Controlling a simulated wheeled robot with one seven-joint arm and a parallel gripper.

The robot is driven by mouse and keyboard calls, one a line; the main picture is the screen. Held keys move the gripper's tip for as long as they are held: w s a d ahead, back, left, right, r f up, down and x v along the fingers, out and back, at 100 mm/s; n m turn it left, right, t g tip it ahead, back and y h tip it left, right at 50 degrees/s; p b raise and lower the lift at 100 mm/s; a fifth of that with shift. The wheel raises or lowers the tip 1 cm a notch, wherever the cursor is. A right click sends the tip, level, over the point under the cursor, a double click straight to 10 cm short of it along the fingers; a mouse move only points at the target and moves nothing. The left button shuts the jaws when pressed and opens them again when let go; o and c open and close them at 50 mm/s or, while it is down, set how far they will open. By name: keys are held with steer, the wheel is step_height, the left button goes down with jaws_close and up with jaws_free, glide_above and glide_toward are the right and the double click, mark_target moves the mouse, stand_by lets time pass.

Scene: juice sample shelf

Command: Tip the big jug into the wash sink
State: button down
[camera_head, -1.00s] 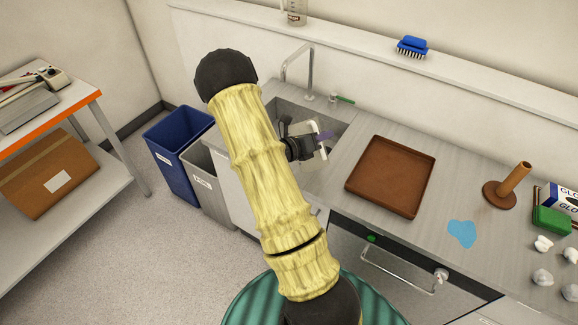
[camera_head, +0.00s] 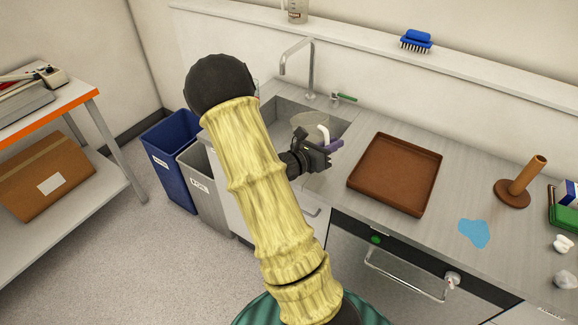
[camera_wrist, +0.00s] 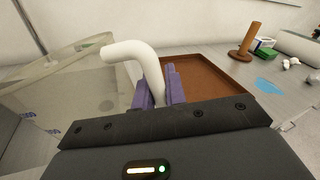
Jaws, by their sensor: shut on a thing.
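The big jug is clear with a white handle; its cloudy body (camera_head: 310,120) shows over the sink (camera_head: 292,113) in the head view, partly hidden behind my arm and gripper. My gripper (camera_head: 325,148) is shut on the handle (camera_head: 323,133). In the wrist view the purple fingers (camera_wrist: 160,90) close around the white handle (camera_wrist: 130,50). The jug body (camera_wrist: 60,95) fills the left side there, with blue markings on it. Its rim looks close to level. I cannot see clear liquid in it.
A tap (camera_head: 312,65) with a green lever (camera_head: 345,97) stands behind the sink. A brown tray (camera_head: 395,175) lies right of it, then a blue puddle (camera_head: 474,233) and a brown peg stand (camera_head: 520,185). Blue (camera_head: 172,160) and grey (camera_head: 207,190) bins stand left. A blue brush (camera_head: 416,40) lies on the ledge.

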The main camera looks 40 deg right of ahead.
steer(key=s+f+m+b, duration=0.1)
steer(key=f+b, duration=0.1)
steer(key=b, duration=0.2)
steer(key=s+f+m+b, duration=0.1)
steer(key=f+m+b, duration=0.1)
steer(key=b, duration=0.2)
steer(key=shift+a+m+h, duration=0.2)
steer(key=shift+m+h, duration=0.1)
steer(key=shift+h, duration=0.1)
steer(key=shift+s+r, duration=0.1)
steer(key=shift+r, duration=0.05)
stand_by(1.1)
